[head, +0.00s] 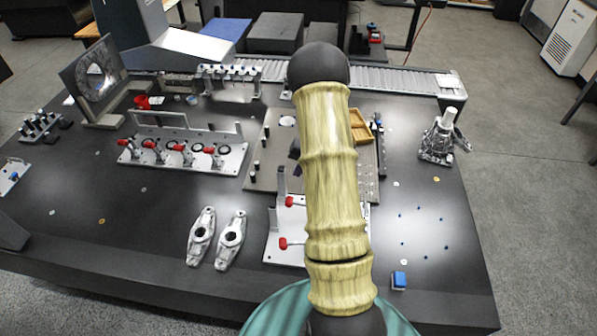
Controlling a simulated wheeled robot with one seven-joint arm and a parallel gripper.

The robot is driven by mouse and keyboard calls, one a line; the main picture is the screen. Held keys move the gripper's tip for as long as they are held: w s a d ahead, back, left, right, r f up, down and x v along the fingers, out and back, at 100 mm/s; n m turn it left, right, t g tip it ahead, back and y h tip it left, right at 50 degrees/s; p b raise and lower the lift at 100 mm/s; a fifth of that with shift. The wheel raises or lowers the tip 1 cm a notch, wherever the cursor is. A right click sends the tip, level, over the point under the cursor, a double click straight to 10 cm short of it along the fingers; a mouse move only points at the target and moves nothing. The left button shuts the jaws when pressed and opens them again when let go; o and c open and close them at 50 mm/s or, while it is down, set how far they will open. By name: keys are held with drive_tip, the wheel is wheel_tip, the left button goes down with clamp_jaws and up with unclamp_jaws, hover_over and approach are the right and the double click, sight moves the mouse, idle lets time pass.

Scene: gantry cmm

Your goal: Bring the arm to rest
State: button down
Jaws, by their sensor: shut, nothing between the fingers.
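My arm stands up through the middle of the head view, with pale yellow ribbed links and a dark rounded joint at the top. My gripper does not show clearly; the arm's own links may hide it. A small dark shape peeks out at the left edge of the arm, and I cannot tell what it is. The dark table (130,225) lies beneath and beyond the arm. The arm covers part of a plate (262,170) and part of a white fixture with red clamps (283,243).
Two metal castings (216,240) lie left of the arm. A fixture with several red clamps (185,152) stands behind them. A metal part (440,137) stands near the right edge, and a blue block (399,280) sits at the front right. A roller conveyor (400,82) runs behind.

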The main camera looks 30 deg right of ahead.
drive_tip(key=shift+a+r, duration=0.1)
drive_tip(key=s+a+r+m+h, duration=0.1)
drive_tip(key=s+a+r+m, duration=0.7)
drive_tip(key=m, duration=0.6)
drive_tip(key=s+a+r+m+h, duration=0.2)
drive_tip(key=s+a+r+m, duration=0.6)
drive_tip(key=s+a+m, duration=0.2)
drive_tip(key=shift+s+a+r+m, duration=0.2)
drive_tip(key=shift+a+m, duration=0.85)
drive_tip(key=shift+m, duration=1.05)
